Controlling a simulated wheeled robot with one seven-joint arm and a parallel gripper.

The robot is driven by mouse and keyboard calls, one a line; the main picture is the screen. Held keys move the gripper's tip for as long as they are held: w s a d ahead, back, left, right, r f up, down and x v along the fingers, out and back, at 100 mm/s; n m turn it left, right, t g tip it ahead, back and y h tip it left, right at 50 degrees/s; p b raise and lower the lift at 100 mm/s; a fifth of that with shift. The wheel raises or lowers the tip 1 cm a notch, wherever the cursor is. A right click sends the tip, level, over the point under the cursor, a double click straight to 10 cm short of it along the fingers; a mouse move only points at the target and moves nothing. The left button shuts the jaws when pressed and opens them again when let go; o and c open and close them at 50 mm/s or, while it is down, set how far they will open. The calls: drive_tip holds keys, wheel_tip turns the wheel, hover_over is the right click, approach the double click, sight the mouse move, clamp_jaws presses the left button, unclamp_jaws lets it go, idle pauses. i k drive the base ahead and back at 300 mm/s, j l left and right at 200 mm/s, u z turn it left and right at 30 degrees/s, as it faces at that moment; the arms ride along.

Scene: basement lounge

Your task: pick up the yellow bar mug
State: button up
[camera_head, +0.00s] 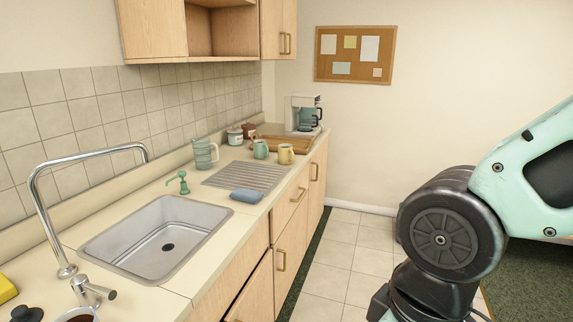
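The yellow mug (286,154) stands upright on the counter, near its front edge and past the ribbed drainboard. A green mug (261,149) stands just left of it, close beside it. My arm (450,230) fills the right side of the view, over the floor and well away from the counter. My gripper is outside the picture, so its state does not show.
The counter holds a sink (158,238) with a tall faucet (48,205), a blue sponge (246,196), a glass pitcher (204,154), a cutting board (283,143) and a coffee maker (304,114). The tiled floor (345,245) beside the cabinets is clear.

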sight(285, 155)
drive_tip(key=i+l+z, duration=0.3)
drive_tip(key=i, duration=0.45)
drive_tip(key=i+l+z, duration=0.15)
drive_tip(key=i+z, duration=0.2)
drive_tip(key=i, duration=0.45)
drive_tip(key=i+u, duration=0.3)
drive_tip(key=i, duration=0.25)
drive_tip(key=i+l+u, duration=0.25)
drive_tip(key=i, duration=0.3)
drive_tip(key=i+j+u, duration=0.1)
drive_tip(key=i+u, duration=0.25)
drive_tip(key=i+j+u, duration=0.1)
drive_tip(key=u, duration=0.3)
drive_tip(key=i+u, duration=0.35)
drive_tip(key=k+l, duration=0.05)
